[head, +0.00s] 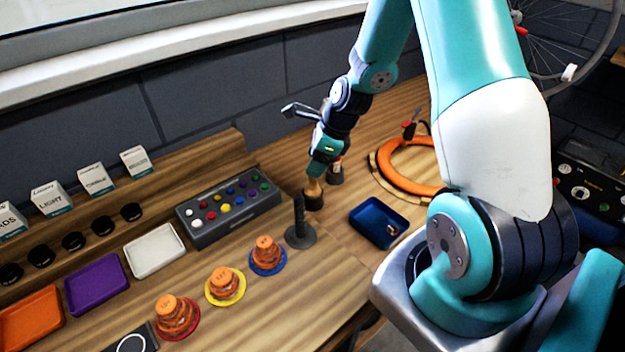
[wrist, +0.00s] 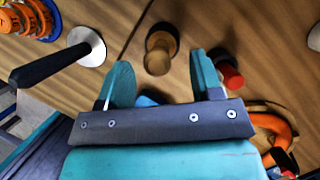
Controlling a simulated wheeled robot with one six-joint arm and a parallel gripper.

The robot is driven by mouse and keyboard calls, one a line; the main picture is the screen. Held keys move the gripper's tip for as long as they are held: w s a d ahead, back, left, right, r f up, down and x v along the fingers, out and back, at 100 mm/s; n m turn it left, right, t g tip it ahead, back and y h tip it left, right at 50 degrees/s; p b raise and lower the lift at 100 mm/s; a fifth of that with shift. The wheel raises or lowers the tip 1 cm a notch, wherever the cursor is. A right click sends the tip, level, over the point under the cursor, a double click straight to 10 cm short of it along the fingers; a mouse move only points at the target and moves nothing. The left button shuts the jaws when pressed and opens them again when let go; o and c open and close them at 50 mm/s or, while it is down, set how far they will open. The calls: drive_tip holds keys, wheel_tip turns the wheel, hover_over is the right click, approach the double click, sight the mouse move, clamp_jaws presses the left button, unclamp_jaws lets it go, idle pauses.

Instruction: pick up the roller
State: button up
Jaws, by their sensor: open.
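A short wooden-handled piece with a dark round base, likely the roller (head: 313,187), stands upright on the bench near the board seam. In the wrist view, the roller (wrist: 158,48) shows from above, in line with the gap between the fingertips. My gripper (head: 321,168) points down, just above and behind it in the head view. In the wrist view my gripper (wrist: 160,62) has its two teal fingers spread, with nothing clasped between them. Whether the fingertips reach down beside the handle I cannot tell.
A red-topped piece (wrist: 231,74) stands close beside the right finger. A black post on a round base (head: 300,232) stands in front. A blue tray (head: 365,217) with a small item and an orange ring (head: 388,172) lie to the right. A button box (head: 228,210) is left.

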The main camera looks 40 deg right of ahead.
sight(313, 180)
drive_tip(key=x, duration=0.1)
drive_tip(key=p+x, duration=0.1)
drive_tip(key=x, duration=0.2)
drive_tip(key=shift+s+f, duration=0.15)
drive_tip(key=shift+f, duration=0.3)
drive_tip(key=c, duration=1.1)
